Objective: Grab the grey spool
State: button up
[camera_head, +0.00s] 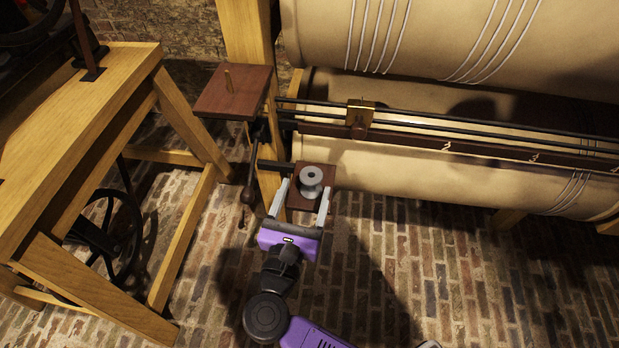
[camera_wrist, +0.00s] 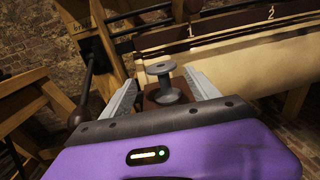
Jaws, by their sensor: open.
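The grey spool (camera_head: 311,180) stands upright on a small dark red-brown shelf (camera_head: 328,203) beside the wooden post. It also shows in the wrist view (camera_wrist: 166,82), with a wide top flange, a narrow waist and a wider lower flange. My gripper (camera_head: 305,190) is open, with one light grey finger on each side of the spool. In the wrist view the spool stands between the two fingers (camera_wrist: 162,90), with visible gaps to both. The lower part of the shelf is partly hidden by my gripper.
A higher red-brown platform (camera_head: 233,92) with a peg is at the upper left of the spool. A dark crank handle (camera_head: 247,188) hangs left of my gripper. Large canvas-covered rollers (camera_head: 420,175) and a dark rail stand to the right. A wooden bench (camera_head: 75,140) is at left.

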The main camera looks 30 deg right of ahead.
aim_at(312, 176)
jog(key=x, duration=0.7)
jog(key=shift+d, duration=0.3)
jog(key=c, duration=1.4)
